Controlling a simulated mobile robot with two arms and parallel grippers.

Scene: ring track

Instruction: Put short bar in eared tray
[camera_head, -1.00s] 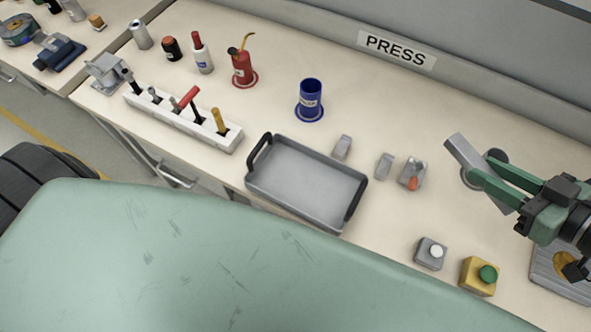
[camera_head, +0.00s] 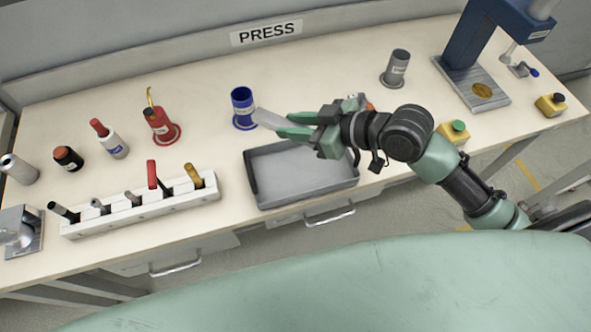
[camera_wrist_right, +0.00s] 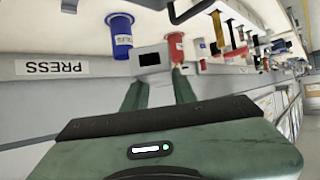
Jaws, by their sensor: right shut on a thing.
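My right gripper (camera_head: 287,125) is shut on a short grey bar (camera_head: 266,118), which sticks out leftward from the fingertips. In the right wrist view the bar's end (camera_wrist_right: 153,60) shows between the green fingers (camera_wrist_right: 158,88). The eared tray (camera_head: 262,195) is a shallow grey metal pan with dark handles at its left and right ends. It stands near the table's front edge. In the head view the bar and gripper appear above the tray's back rim, and the bar is apart from it. My gripper and wrist hide part of the tray's back right. My left gripper is not in view.
Small grey pieces are partly hidden behind my wrist. A blue press (camera_head: 470,50) stands at the right.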

